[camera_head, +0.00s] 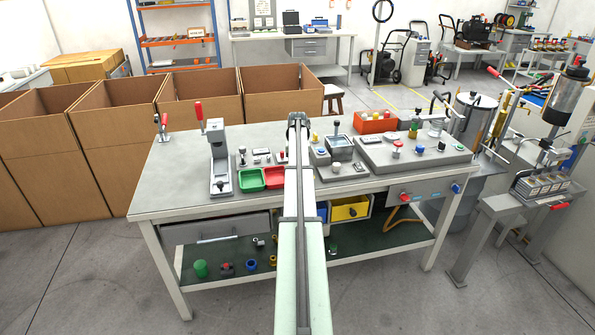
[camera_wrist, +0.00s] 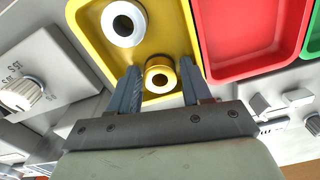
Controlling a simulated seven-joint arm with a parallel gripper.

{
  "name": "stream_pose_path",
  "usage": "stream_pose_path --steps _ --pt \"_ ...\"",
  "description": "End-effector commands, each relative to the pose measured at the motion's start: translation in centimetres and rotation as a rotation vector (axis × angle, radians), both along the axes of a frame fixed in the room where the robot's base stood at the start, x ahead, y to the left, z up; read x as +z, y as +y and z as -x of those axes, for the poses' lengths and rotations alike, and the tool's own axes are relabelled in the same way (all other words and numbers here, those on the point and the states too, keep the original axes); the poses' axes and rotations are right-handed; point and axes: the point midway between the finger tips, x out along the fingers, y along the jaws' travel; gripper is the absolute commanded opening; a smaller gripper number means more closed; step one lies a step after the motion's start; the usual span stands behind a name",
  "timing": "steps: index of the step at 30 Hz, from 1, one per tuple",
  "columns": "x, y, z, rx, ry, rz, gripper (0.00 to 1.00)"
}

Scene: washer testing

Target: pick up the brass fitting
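The brass fitting (camera_wrist: 153,80), a short gold ring with a pale hole, is at the lower edge of the yellow tray (camera_wrist: 182,22) in the wrist view. My gripper (camera_wrist: 159,69) is open, with one finger on each side of the fitting in the picture. Narrow gaps show between the fitting and the fingers. I cannot tell whether the fingertips are down at its height. In the head view my gripper (camera_head: 299,120) is over the table, and my arm hides the yellow tray and the fitting.
A white ring (camera_wrist: 108,32) with a dark hole lies in the same tray, up and left of the fitting. A red tray (camera_wrist: 238,45) and a green tray (camera_head: 250,180) sit beside it. A grey panel with a white knob (camera_wrist: 20,95) is close on the left.

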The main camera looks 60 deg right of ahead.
Motion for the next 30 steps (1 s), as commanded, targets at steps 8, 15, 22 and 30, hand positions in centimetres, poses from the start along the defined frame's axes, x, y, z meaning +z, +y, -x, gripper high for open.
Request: stream_pose_path --steps 8,15,22,30 --pt "0.0 0.0 0.0 0.0 0.0 0.0 0.21" --pt "0.0 0.0 0.0 0.0 0.0 0.0 0.03" --pt "0.3 0.0 0.0 0.0 0.0 0.0 0.03" --pt "4.1 -0.1 0.0 0.0 -0.001 0.001 0.03"
